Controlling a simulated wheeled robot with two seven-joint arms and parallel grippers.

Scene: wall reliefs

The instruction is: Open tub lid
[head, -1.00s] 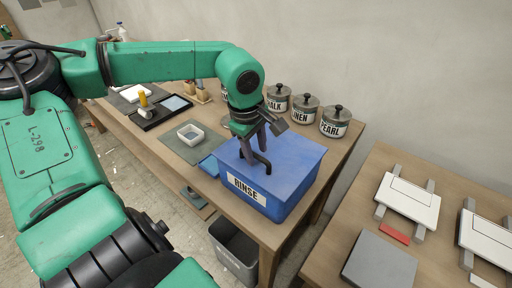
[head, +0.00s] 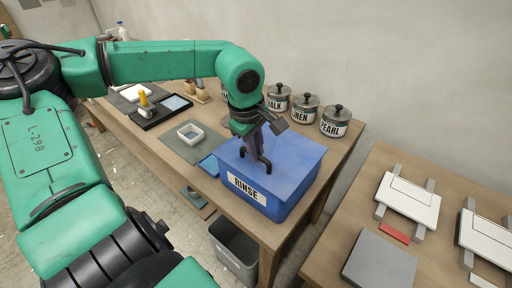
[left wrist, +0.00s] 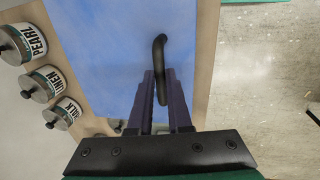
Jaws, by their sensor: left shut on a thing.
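The blue tub (head: 280,207) labelled RINSE stands near the front right corner of the long wooden table. Its flat blue lid (head: 302,153) lies over the top; I cannot tell whether there is a gap under it. A dark bar handle (head: 267,164) rises from the lid. My left gripper (head: 260,156) points down above the lid and is shut on the handle. In the left wrist view, the handle (left wrist: 160,50) runs in between the fingers of my left gripper (left wrist: 164,80), over the blue lid (left wrist: 110,50). My right gripper is not shown.
Several labelled jars (head: 336,121) stand behind the tub, near the wall. A blue tray (head: 209,165) and a white dish (head: 190,133) lie to its left. A grey bin (head: 235,250) stands on the floor in front. A second table (head: 362,205) is at the right.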

